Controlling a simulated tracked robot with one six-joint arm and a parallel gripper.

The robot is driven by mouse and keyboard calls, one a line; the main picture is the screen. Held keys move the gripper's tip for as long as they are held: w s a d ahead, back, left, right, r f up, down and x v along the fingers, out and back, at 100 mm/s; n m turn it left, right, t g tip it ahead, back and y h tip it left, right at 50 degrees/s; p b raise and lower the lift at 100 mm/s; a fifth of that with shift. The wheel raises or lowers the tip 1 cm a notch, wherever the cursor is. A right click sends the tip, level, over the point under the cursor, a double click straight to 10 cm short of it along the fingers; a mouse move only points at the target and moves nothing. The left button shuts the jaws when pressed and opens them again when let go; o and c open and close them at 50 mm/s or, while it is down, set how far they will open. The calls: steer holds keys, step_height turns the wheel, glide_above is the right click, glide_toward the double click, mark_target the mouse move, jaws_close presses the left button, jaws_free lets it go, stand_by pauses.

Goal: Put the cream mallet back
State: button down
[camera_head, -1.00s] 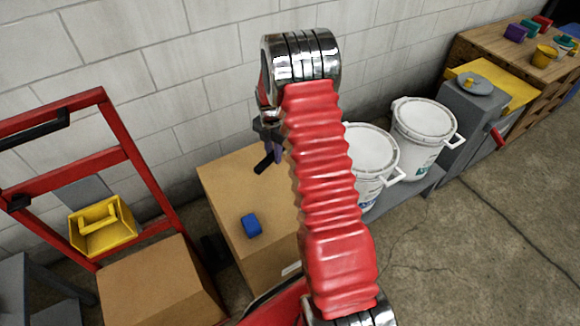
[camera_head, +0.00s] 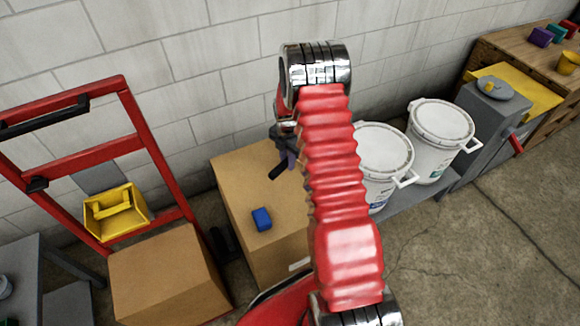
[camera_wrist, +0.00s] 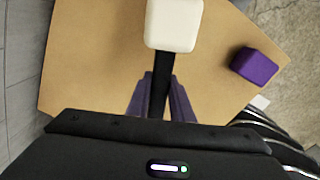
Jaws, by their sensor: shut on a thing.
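The cream mallet shows in the wrist view with its cream block head (camera_wrist: 174,24) at the top and its black handle (camera_wrist: 161,85) running down between my fingers. My gripper (camera_wrist: 162,98), with purple fingers, is shut on the handle. In the head view my gripper (camera_head: 288,157) hangs over the cardboard box (camera_head: 235,180), partly behind my red arm. A dark end of the handle (camera_head: 278,172) sticks out below it, and the mallet's head is hidden there. I cannot tell how high the mallet is above the box.
A small blue block (camera_head: 262,219) lies on the box; a block in the wrist view (camera_wrist: 255,66) looks purple. A red hand truck (camera_head: 150,145) with a yellow bin (camera_head: 113,222) stands left. White buckets (camera_head: 440,125) stand right, before a workbench (camera_head: 530,60). Floor at right is clear.

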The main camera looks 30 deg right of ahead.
steer(key=shift+f, duration=1.8)
steer(key=c, duration=1.6)
jaws_free()
steer(key=shift+o, duration=0.2)
step_height(320, 180, up, 12)
